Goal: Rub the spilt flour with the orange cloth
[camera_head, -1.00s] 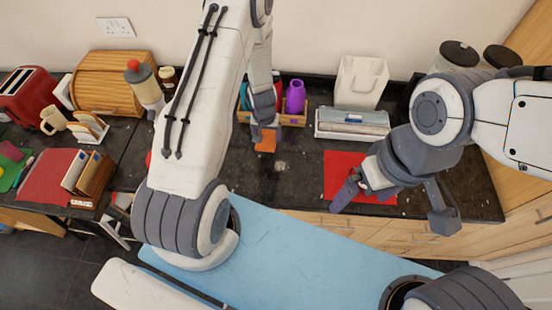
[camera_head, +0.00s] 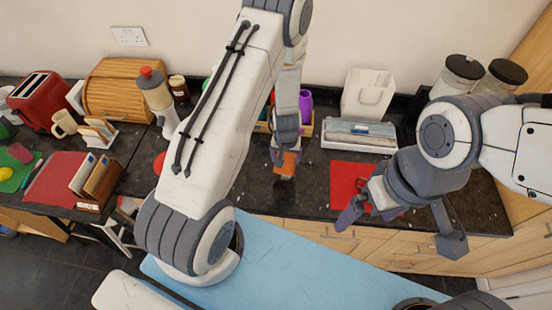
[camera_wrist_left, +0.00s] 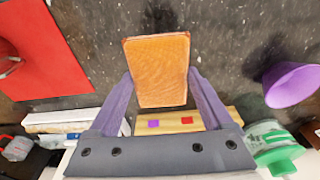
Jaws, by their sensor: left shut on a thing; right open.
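The orange cloth (camera_head: 287,163) is a small block-like pad in my left gripper (camera_head: 284,150), low over the dark speckled counter. In the left wrist view the cloth (camera_wrist_left: 158,68) sits between the two purple fingers, which are shut on it. I cannot tell whether it touches the counter. No clear flour patch shows now; the spot where a pale smudge showed earlier is at or just under the cloth. My right gripper (camera_head: 400,226) is open and empty, over the counter's front edge by the red mat (camera_head: 345,178).
Behind the cloth stands a wooden box (camera_wrist_left: 180,118) with a purple cup (camera_head: 306,106) near it. A grey-white tray (camera_head: 358,135) and a white bin (camera_head: 368,94) stand at the back right. A toaster (camera_head: 47,101) and bread bin (camera_head: 118,88) are at left.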

